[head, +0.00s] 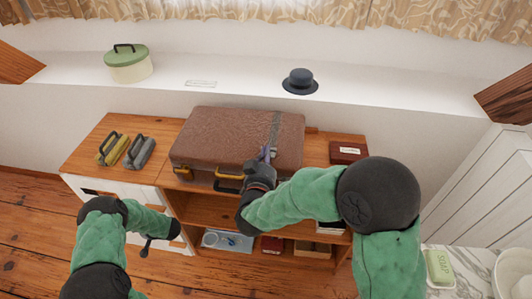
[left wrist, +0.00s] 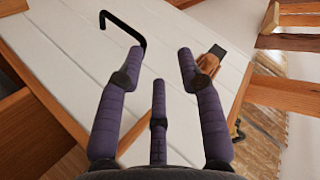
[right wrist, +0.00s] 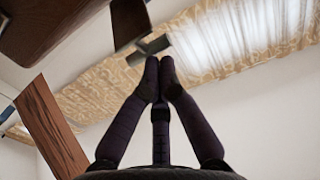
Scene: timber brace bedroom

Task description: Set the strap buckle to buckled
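A brown suitcase (head: 225,130) lies shut on top of the wooden cabinet, its front with a dark handle and yellowish clasps facing me. A grey strap (head: 275,128) runs over the right part of its lid towards the front edge. My right gripper (head: 266,154) is at the strap's front end. In the right wrist view its purple fingers (right wrist: 159,65) are drawn together beside a short dark strip (right wrist: 150,48). I cannot tell whether the strip is between them. The buckle is hidden by the gripper. My left gripper (left wrist: 158,62) is open and empty, facing white boards.
Two brushes (head: 125,150) stand left of the suitcase, and a small dark red box (head: 347,152) lies right of it. A green-lidded round box (head: 129,63) and a dark hat (head: 300,82) sit on the ledge behind. A black hook-shaped handle (left wrist: 125,28) is near my left fingers.

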